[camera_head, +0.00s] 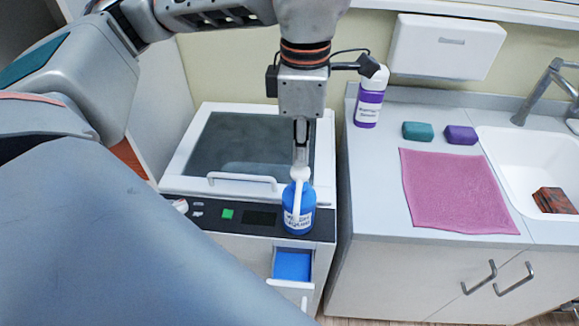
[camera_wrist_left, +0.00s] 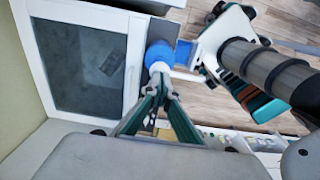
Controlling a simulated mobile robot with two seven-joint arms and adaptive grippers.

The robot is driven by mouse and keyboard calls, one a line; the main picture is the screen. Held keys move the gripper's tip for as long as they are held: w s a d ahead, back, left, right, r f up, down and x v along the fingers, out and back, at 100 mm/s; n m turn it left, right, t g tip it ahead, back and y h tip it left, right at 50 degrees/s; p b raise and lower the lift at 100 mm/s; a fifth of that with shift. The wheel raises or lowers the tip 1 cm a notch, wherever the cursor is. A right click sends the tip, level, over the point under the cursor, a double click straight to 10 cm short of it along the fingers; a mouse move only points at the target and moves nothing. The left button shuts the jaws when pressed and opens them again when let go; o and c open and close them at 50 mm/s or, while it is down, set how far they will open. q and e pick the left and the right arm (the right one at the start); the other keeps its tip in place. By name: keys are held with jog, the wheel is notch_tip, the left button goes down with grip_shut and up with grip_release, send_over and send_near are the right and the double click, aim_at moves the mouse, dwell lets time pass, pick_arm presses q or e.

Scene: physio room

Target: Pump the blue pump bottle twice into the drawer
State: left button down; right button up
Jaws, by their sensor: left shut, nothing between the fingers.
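The blue pump bottle (camera_head: 299,218) stands upright on the dark front panel of the white cabinet, its white pump head on top and spout pointing to the front. My left gripper (camera_head: 300,165) is shut, pointing down directly above the pump head, at or touching its top. In the left wrist view the closed fingertips (camera_wrist_left: 160,80) meet the white pump head over the blue bottle (camera_wrist_left: 159,55). The drawer (camera_head: 292,265) is pulled open below the bottle, showing a bare blue inside. My right gripper is in neither view.
The cabinet has a dark glass lid (camera_head: 245,145) with a white handle (camera_head: 242,180). To the right, a counter holds a purple-and-white bottle (camera_head: 369,100), teal (camera_head: 418,131) and purple (camera_head: 461,135) blocks, a pink cloth (camera_head: 455,190) and a sink (camera_head: 520,165).

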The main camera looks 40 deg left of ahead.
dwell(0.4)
pick_arm(q)
notch_tip(320, 180, up, 6)
jog(key=p, duration=0.4)
dwell(0.7)
